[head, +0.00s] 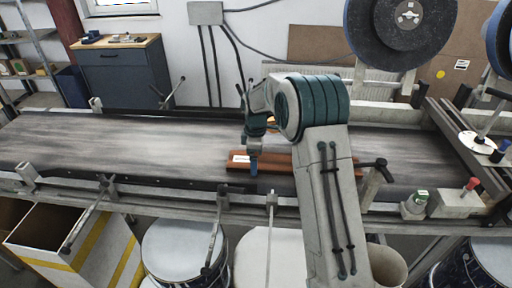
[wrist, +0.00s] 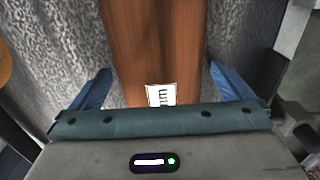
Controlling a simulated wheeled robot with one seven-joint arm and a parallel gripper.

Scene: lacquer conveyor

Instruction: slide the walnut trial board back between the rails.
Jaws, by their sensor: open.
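The walnut trial board (head: 238,165) is a reddish-brown plank with a white label, lying on the grey conveyor belt near the front rail (head: 150,186). My arm hides part of it, and I cannot tell whether it touches the rail. In the wrist view the board (wrist: 155,45) runs up the picture, with its printed label (wrist: 161,95) close to my palm. My gripper (wrist: 158,75) is open, its blue fingers on either side of the board with a gap on each side. In the head view my gripper (head: 254,166) is low at the board's left part.
The belt (head: 110,145) is clear to the left. Clamp posts with rods stand along the front rail, one with a dark knob (head: 376,163) by the board's right end. A control box with a red knob (head: 471,184) is at right. Drums and a striped bin (head: 85,240) stand below.

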